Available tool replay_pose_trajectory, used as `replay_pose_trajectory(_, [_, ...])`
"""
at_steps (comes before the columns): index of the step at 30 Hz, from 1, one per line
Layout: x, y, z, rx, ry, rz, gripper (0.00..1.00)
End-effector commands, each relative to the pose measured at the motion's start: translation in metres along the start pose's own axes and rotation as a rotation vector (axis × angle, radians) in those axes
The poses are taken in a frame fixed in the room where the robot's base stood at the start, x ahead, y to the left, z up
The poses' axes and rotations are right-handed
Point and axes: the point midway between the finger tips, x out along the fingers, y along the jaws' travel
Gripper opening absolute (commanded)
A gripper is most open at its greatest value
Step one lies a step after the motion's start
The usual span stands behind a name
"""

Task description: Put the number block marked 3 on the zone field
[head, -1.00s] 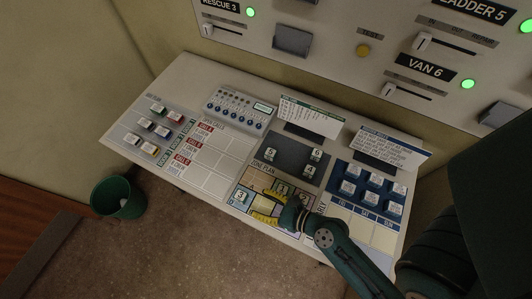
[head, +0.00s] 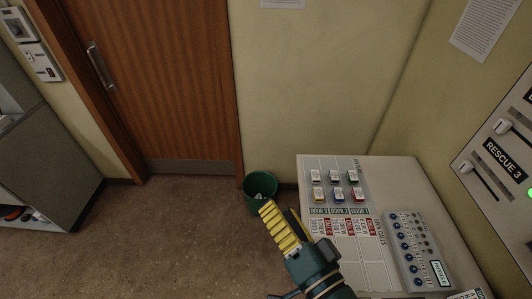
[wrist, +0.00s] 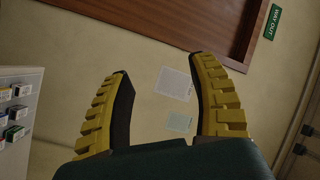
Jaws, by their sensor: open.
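My gripper (head: 278,213) is in the head view, to the left of the console and in front of the green bin. Its yellow fingers are apart. In the wrist view my gripper (wrist: 159,68) has its two fingers wide apart with nothing between them, only wall and pinned sheets behind. The number block marked 3 and the zone field are not in view now.
The sloping console (head: 405,190) carries several small vehicle-like blocks (head: 335,177), call cards and a knob panel (head: 418,245). The green bin (head: 261,184) stands on the floor by the door (head: 165,90). A grey cabinet (head: 50,150) is at left. Open floor lies between.

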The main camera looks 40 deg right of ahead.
Motion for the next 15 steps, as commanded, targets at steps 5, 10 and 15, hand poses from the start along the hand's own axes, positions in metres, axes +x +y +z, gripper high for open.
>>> replay_pose_trajectory(5, [0.014, -0.181, -0.009, -0.661, 0.134, -0.246, 0.59])
replay_pose_trajectory(10, [-0.003, -0.245, -0.016, -0.902, 0.253, -0.301, 0.59])
replay_pose_trajectory(15, [-0.004, -0.248, -0.018, -0.924, 0.263, -0.298, 0.59])
